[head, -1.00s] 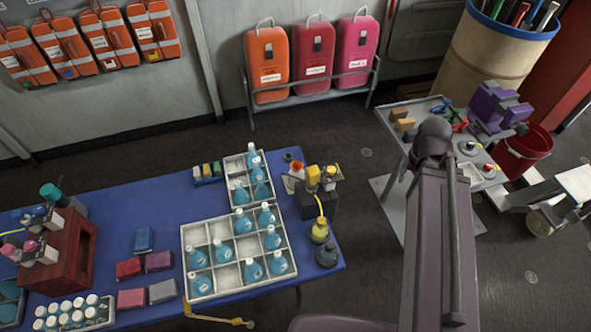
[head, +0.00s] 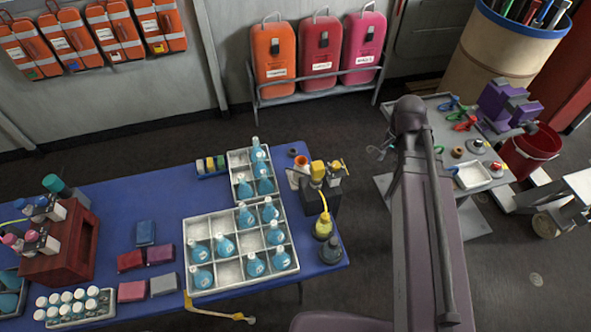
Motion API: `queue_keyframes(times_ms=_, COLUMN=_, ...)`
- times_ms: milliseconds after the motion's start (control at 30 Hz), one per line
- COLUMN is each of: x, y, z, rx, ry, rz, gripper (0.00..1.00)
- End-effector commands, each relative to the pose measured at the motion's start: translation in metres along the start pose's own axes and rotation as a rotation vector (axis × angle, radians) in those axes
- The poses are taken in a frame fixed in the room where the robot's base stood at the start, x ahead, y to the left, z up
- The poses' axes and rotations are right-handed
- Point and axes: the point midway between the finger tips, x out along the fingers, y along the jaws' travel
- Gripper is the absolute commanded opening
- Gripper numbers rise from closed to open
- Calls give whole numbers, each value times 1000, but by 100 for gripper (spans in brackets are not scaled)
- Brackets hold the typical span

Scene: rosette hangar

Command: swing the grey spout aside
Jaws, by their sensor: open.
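A dispenser with yellow parts (head: 318,172) stands on a dark block (head: 322,200) at the right end of the blue table (head: 110,212). Small grey parts show between and beside its yellow pieces. The grey spout is too small to make out surely among them. My gripper (head: 380,151) shows only in part, its thin fingers sticking out to the left from behind my arm. It is open, with nothing seen between the fingers. It is to the right of the dispenser, apart from it in the picture. My arm hides the rest of the gripper.
A yellow-topped flask (head: 323,227) and a dark flask (head: 331,250) stand by the dispenser. A white divided crate (head: 229,269) of blue bottles is to its left. A grey cart (head: 437,104) with small items and a red bucket (head: 533,152) are at right.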

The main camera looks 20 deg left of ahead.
Motion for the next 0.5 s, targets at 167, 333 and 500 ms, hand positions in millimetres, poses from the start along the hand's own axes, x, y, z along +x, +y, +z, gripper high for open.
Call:
queue_keyframes(times_ms=167, x=9, y=-47, z=5, rx=206, ry=-20, rz=3, gripper=47)
queue_keyframes(times_ms=333, x=16, y=-87, z=16, rx=413, ry=-37, rz=13, gripper=47)
queue_keyframes(times_ms=500, x=23, y=-128, z=30, rx=617, ry=-52, rz=29, gripper=47)
